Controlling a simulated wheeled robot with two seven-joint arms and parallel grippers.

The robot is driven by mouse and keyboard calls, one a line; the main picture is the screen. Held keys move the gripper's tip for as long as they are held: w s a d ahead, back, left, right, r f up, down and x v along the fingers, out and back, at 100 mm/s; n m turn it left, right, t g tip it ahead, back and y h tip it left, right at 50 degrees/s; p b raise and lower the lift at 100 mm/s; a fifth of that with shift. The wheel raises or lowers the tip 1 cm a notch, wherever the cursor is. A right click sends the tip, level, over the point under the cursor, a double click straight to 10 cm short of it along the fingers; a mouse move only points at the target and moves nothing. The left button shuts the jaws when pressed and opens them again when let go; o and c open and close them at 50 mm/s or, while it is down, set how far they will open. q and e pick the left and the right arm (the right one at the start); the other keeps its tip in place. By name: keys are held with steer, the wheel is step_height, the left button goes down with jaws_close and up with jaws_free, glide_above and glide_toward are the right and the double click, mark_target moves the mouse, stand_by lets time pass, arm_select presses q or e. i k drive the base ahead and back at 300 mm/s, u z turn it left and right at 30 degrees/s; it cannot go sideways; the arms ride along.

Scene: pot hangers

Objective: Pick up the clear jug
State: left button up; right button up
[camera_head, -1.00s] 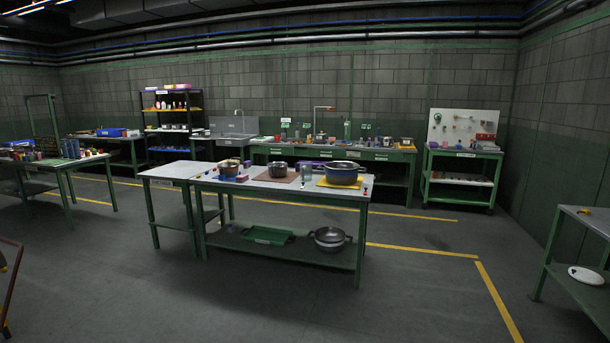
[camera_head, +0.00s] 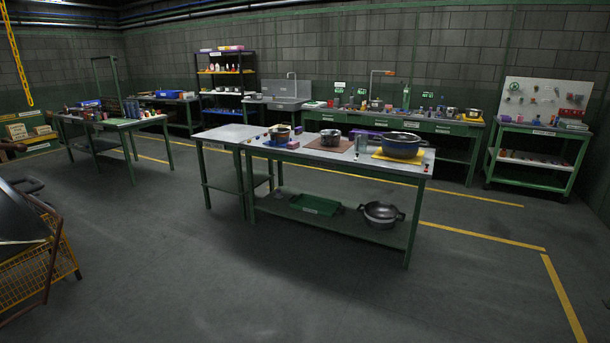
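A clear jug (camera_head: 361,143) appears to stand on the top of the long green-legged table (camera_head: 310,158) in the middle of the room. It looks small and greyish from here. It stands between a steel pot (camera_head: 330,138) on a brown mat and a large blue pot (camera_head: 401,146) on a yellow mat. Neither of my grippers is in view.
A smaller table (camera_head: 225,135) adjoins the long table's left end. A green tray (camera_head: 316,204) and a dark pot (camera_head: 381,215) sit on the lower shelf. A yellow wire cart (camera_head: 40,270) is at lower left. The floor in front is clear.

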mark_target(361, 136)
steer(key=u, duration=0.25)
steer(key=i, duration=2.7)
steer(key=z, duration=0.55)
steer(key=i, duration=2.25)
steer(key=z, duration=0.75)
steer(key=i, duration=0.25)
steer(key=z, duration=0.05)
